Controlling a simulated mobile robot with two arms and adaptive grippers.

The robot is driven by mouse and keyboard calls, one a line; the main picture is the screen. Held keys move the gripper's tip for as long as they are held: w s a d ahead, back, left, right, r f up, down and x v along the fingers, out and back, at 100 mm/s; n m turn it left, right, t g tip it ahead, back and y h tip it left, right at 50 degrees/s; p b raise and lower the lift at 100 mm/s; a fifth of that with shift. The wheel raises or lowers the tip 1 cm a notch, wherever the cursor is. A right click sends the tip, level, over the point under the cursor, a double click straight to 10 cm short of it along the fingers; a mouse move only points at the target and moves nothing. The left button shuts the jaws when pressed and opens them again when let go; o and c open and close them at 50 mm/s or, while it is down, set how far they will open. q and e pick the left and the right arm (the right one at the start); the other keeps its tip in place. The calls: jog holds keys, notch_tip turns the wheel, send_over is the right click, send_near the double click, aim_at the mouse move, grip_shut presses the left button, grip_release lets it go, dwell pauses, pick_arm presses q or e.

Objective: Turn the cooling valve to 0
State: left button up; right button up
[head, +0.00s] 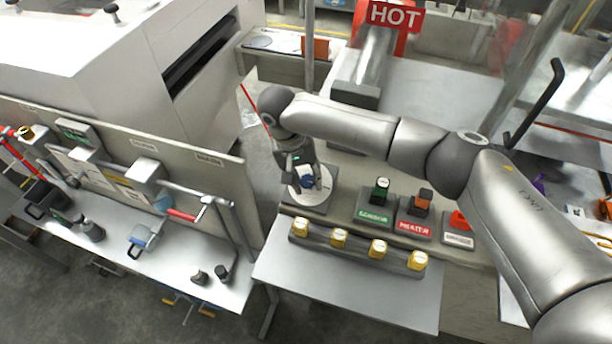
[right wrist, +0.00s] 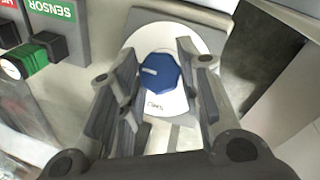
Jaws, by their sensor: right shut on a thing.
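The cooling valve is a blue faceted knob (right wrist: 160,72) on a white round dial plate (right wrist: 172,102). In the head view the knob (head: 307,183) is partly hidden by my right gripper (head: 303,177), which reaches down over it. In the right wrist view my right gripper (right wrist: 160,70) has its fingers on both sides of the knob, shut on it. A short white mark on the knob points to the left in that view. The dial's small print is too blurred to read. My left gripper is not in view.
Right of the dial stand a green SENSOR block (head: 376,207), a red HEATER block (head: 415,222) and an orange-topped block (head: 458,230). In front is a grey strip (head: 358,245) with several yellow-topped knobs. A HOT sign (head: 396,14) hangs at the back.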

jog(key=shift+n, duration=0.3)
jog(key=shift+a+n+h+p, duration=0.15)
jog(key=shift+n+h+p, duration=0.6)
jog(key=shift+n, duration=0.25)
jog(key=n+t+h+p, duration=0.1)
jog(key=n, duration=0.2)
jog(key=n+t+h+p, duration=0.1)
jog(key=n, duration=0.2)
jog(key=shift+s+a, duration=0.1)
jog(key=shift+s, duration=0.05)
jog(key=n+t+h+p, duration=0.1)
jog(key=n+p, duration=0.1)
jog(key=n, duration=0.2)
jog(key=shift+s+a+t, duration=0.1)
jog(key=shift+t, duration=0.3)
jog(key=shift+f+n+t+h+p, duration=0.15)
jog(key=shift+n+t+p, duration=0.4)
jog(key=shift+n, duration=0.5)
jog(key=shift+f+n+t+h+p, duration=0.1)
jog(key=shift+n+t+p, duration=0.4)
jog(key=shift+n, duration=0.55)
jog(key=o, duration=1)
jog(key=shift+s, duration=0.1)
jog(key=v, duration=0.7)
jog(key=shift+r, duration=0.2)
